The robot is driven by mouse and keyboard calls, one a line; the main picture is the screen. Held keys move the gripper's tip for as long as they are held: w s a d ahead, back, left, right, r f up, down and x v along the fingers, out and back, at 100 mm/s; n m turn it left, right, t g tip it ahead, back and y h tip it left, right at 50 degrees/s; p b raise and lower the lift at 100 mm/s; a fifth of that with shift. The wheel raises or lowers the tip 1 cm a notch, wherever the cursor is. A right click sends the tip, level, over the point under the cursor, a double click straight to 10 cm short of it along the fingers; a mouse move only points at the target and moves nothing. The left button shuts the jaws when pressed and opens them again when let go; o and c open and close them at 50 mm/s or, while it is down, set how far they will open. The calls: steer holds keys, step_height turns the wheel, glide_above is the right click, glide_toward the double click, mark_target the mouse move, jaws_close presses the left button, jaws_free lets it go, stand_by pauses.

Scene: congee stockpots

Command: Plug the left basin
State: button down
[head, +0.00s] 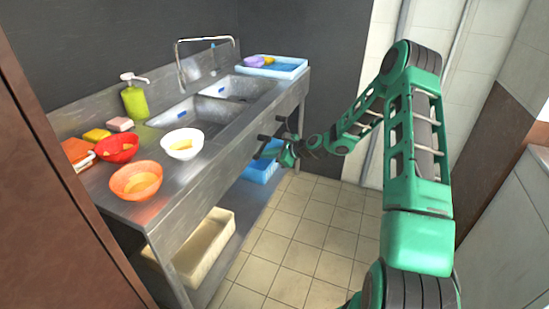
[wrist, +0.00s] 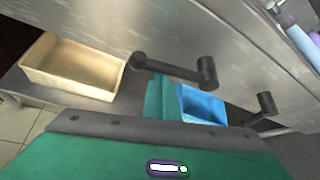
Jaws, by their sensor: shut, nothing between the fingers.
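The steel sink has two basins, a nearer left basin (head: 184,115) and a farther one (head: 242,88). Two dark levers stick out of its front panel. The left lever (head: 264,139) shows large in the wrist view (wrist: 175,67), lying roughly level. The right lever (head: 283,119) also shows in the wrist view (wrist: 262,108). My green gripper (head: 271,152) is shut and empty in front of the panel, close by the left lever. In the wrist view its finger (wrist: 157,98) shows just below that lever; I cannot tell whether they touch. The drains are not clearly visible.
A white bowl (head: 182,144), orange bowl (head: 136,181), red bowl (head: 117,148) and green soap bottle (head: 135,102) stand on the counter. A blue tray (head: 287,67) is at its far end. Below are a beige bin (head: 204,246) and blue bin (wrist: 203,104). The tiled floor is clear.

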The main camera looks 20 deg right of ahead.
steer(key=shift+a+r, duration=0.1)
steer(key=shift+r, duration=0.9)
step_height(320, 180, down, 4)
steer(key=s+d, duration=0.1)
steer(key=w+d+v, duration=0.1)
steer(key=v, duration=0.8)
steer(key=shift+d, duration=0.3)
steer(key=shift+s, duration=0.15)
